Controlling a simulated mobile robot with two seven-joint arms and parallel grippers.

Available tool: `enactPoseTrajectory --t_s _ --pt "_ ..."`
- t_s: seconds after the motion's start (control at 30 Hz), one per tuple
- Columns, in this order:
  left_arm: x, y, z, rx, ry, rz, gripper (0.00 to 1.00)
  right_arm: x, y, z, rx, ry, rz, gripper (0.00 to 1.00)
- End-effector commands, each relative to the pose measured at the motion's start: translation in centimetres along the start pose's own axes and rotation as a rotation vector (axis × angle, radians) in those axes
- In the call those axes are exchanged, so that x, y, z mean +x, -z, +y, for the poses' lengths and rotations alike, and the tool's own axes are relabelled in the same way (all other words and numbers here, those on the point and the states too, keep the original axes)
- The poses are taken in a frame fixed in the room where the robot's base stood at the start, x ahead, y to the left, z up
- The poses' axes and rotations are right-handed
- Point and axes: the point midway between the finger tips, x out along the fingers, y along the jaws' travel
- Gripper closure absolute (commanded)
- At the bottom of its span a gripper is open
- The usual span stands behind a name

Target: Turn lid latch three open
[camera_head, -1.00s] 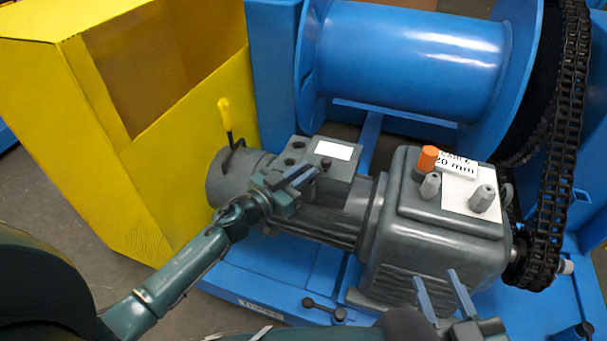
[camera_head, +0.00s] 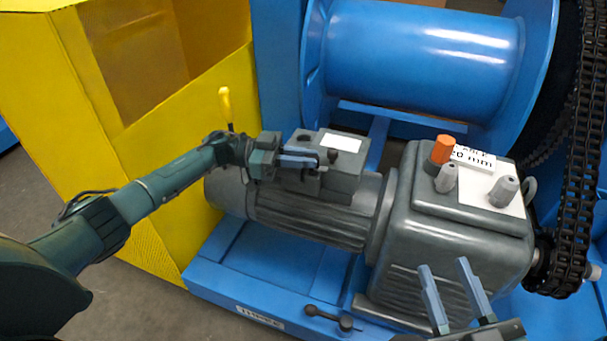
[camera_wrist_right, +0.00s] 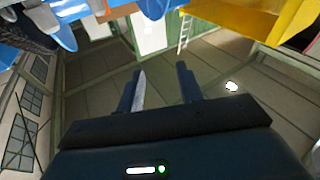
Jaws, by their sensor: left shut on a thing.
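The grey motor carries a terminal box (camera_head: 343,177) with a white label and small dark latches on its lid in the head view. My left gripper (camera_head: 318,158) reaches in from the left over the near side of the lid. Its jaws are shut on a small dark lid latch (camera_head: 332,156), mostly hidden by the fingers. I cannot tell the latch's number or its exact turn. My right gripper (camera_head: 450,292) is open and empty in front of the gearbox; its two spread fingers also show in the right wrist view (camera_wrist_right: 160,88).
The grey gearbox (camera_head: 450,240) with an orange cap (camera_head: 442,150) stands right of the motor. A yellow-handled lever (camera_head: 225,105) rises behind my left wrist. A yellow housing (camera_head: 130,170), blue drum (camera_head: 420,60) and black chain (camera_head: 580,150) surround the drive. A loose dark handle (camera_head: 330,318) lies on the blue base.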

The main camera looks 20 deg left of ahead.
Motion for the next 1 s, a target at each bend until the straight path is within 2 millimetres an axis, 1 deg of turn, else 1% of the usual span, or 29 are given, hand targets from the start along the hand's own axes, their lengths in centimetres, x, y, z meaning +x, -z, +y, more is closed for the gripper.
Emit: enactPoseTrajectory --t_s 0.03,0.13,0.3,0.5,0.7,0.97,1.0 --pt "0.1 -0.7 -0.3 0.005 -0.029 0.002 1.00 -0.1 -0.8 -0.2 0.020 0.006 0.014 0.64" --pt "0.2 -0.6 -0.3 0.005 -0.086 0.002 1.00 0.0 -0.7 -0.5 0.056 0.017 0.033 0.64" --pt "0.2 -0.4 -0.4 0.003 -0.158 0.002 1.00 1.2 1.6 0.5 -0.037 0.027 0.185 0.64" --pt "0.3 -0.1 -0.5 0.001 -0.203 0.002 1.00 1.7 3.2 0.9 -0.100 0.034 0.282 0.64" --pt "0.3 0.0 -0.4 0.000 -0.217 0.002 1.00 1.8 3.8 1.0 -0.118 0.036 0.311 0.64" --pt "0.4 0.0 -0.4 0.000 -0.219 0.002 1.00 1.8 3.8 1.0 -0.119 0.036 0.311 0.64" --pt "0.4 0.0 -0.4 0.000 -0.219 0.002 0.85 1.8 3.8 1.0 -0.119 0.036 0.311 0.64"
